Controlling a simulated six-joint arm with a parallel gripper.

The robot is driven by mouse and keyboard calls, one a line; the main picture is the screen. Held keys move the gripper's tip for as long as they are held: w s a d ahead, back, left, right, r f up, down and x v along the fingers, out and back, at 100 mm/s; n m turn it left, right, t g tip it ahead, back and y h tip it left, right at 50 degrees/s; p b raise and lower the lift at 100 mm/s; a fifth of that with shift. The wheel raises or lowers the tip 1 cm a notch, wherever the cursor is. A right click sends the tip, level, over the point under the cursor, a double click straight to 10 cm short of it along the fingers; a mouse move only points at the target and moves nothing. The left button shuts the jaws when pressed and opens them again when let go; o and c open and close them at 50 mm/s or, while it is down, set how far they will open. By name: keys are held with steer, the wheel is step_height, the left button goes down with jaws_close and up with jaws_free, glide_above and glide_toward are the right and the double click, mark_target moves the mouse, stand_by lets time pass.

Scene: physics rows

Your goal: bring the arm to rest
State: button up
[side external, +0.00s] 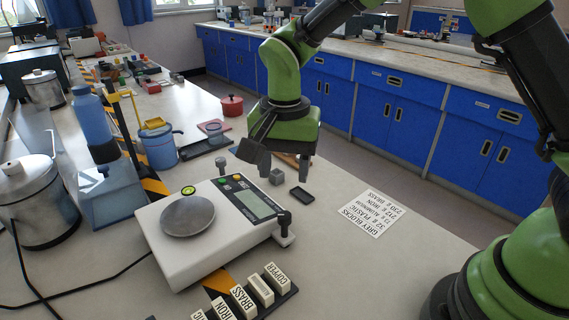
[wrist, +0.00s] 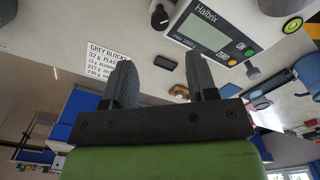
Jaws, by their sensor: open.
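My gripper (side external: 281,165) hangs above the bench behind the balance, its two dark fingers apart and nothing held between them. It also shows in the wrist view (wrist: 160,60), with both fingers spread. My arm reaches in from the upper right.
A white balance (side external: 160,246) with an empty round pan (side external: 188,215) stands in front. Labelled blocks (side external: 262,290) stand at the front edge. A blue jug (side external: 158,147) is at left.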

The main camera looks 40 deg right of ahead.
steer(key=shift+r, duration=0.15)
steer(key=s+d+r+n+t+y, duration=0.1)
steer(key=s+d+r+n+t, duration=0.2)
steer(key=r, duration=0.6)
steer(key=s+d+r+n+t, duration=0.1)
steer(key=s+d+r+t, duration=0.1)
steer(key=s, duration=0.6)
steer(key=s+d+r+n+t+y, duration=0.1)
steer(key=s+d+r+n+t, duration=0.1)
steer(key=s, duration=0.6)
steer(key=shift+d+r, duration=0.25)
steer(key=shift+r, duration=0.6)
